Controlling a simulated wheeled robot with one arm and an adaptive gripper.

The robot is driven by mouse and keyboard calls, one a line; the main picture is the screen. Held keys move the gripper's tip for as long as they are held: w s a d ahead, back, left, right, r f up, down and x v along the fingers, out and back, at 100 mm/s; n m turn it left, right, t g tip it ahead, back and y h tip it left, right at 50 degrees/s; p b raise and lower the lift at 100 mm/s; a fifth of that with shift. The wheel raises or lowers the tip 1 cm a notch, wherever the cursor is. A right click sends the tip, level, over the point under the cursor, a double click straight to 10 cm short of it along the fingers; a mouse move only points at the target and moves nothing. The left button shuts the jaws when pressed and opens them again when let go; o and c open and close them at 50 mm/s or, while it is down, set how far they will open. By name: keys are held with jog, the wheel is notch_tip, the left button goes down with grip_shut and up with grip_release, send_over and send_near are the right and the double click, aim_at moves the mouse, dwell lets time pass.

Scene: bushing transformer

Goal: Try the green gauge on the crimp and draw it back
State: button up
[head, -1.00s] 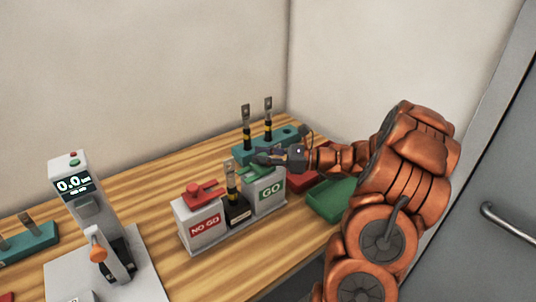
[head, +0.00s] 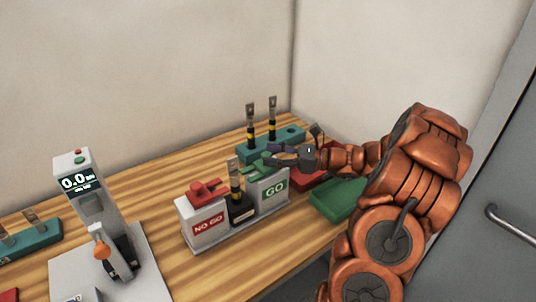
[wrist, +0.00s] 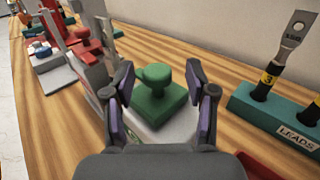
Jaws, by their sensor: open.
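The green gauge (head: 262,168), a square block with a round knob, sits on top of the grey GO stand. In the wrist view the green gauge (wrist: 158,98) lies between my fingers, with a gap on each side. My gripper (head: 277,157) is open and empty beside the knob; its spread fingers (wrist: 161,98) also show in the wrist view. The lead with the crimp (head: 235,180) stands upright in a black holder (head: 241,211) between the NO GO and GO stands, apart from the gauge.
The red gauge (head: 207,191) sits on the NO GO stand (head: 207,228). A teal rack (head: 289,135) with two leads stands behind. A green tray (head: 338,203) and a red tray (head: 314,180) lie at the right. A tester with a display (head: 80,182) stands at the left.

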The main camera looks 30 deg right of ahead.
jog(key=v, duration=1)
jog(key=shift+s+d, duration=0.15)
jog(key=shift+d, duration=0.05)
jog(key=shift+a, duration=0.1)
